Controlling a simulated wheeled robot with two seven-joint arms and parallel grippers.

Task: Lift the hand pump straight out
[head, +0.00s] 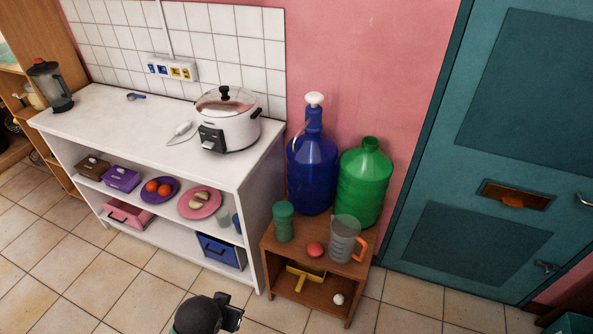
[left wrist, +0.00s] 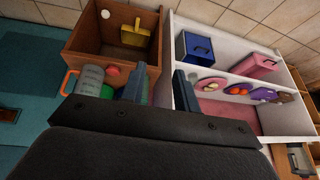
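The hand pump (head: 314,101) has a white top and sits upright in the neck of the large blue bottle (head: 312,170). A thin spout hangs from it toward the left. The bottle stands at the back, against the pink wall, between the white counter and the green bottle (head: 366,182). In the left wrist view my left gripper (left wrist: 160,85) has its two fingers apart, with nothing held between them. The pump is not clear in that view. A dark part of my arm shows at the bottom of the head view, well below and left of the pump. My right gripper is not seen.
The white counter (head: 130,118) carries a rice cooker (head: 228,122). Floor in front is clear.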

